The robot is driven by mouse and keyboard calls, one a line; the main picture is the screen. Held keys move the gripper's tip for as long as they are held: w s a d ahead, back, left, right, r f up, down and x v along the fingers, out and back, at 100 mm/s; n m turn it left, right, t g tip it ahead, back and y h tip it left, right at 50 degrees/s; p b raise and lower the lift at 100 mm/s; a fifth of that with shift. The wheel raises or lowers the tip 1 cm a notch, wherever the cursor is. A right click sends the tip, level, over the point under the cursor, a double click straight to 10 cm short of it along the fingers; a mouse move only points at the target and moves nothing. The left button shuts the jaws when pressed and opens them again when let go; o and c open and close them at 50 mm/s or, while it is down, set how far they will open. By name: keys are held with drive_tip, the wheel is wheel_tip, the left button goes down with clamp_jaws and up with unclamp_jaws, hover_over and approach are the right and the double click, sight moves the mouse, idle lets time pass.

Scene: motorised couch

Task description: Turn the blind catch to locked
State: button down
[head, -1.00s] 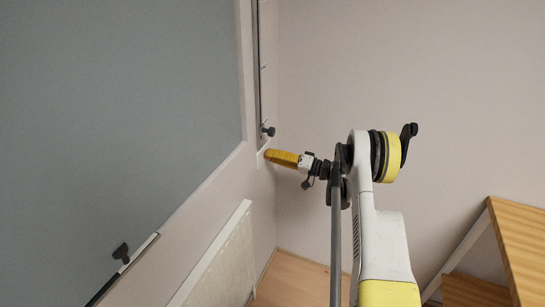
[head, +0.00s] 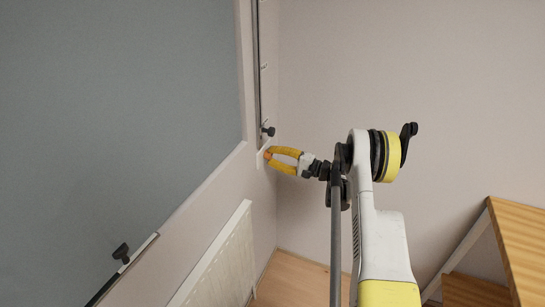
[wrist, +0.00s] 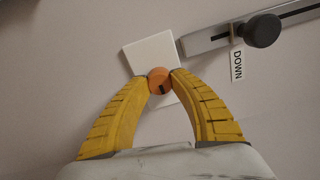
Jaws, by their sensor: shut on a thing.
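The catch is a round orange knob (wrist: 159,79) on a square white plate (wrist: 150,52) fixed to the wall. A short dark mark shows on the knob's lower part in the wrist view. My gripper (wrist: 160,77) has its two yellow fingers closed on the knob from both sides. In the head view my gripper (head: 268,154) reaches left to the plate below the rail at the window's right side. I see no locked or unlocked label; the fingers cover part of the plate.
A grey rail (wrist: 215,38) with a dark round knob (wrist: 262,29) and a "DOWN" label (wrist: 237,64) lies close to the plate. A radiator (head: 222,258) is below the window. A wooden unit (head: 520,235) stands at right. Another dark knob (head: 121,252) is at lower left.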

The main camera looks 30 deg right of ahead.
idle(0.3)
drive_tip(key=c, duration=1)
unclamp_jaws()
drive_tip(key=shift+a, duration=0.1)
drive_tip(key=shift+c, duration=0.2)
drive_tip(key=shift+s, duration=0.1)
drive_tip(key=v, duration=1.2)
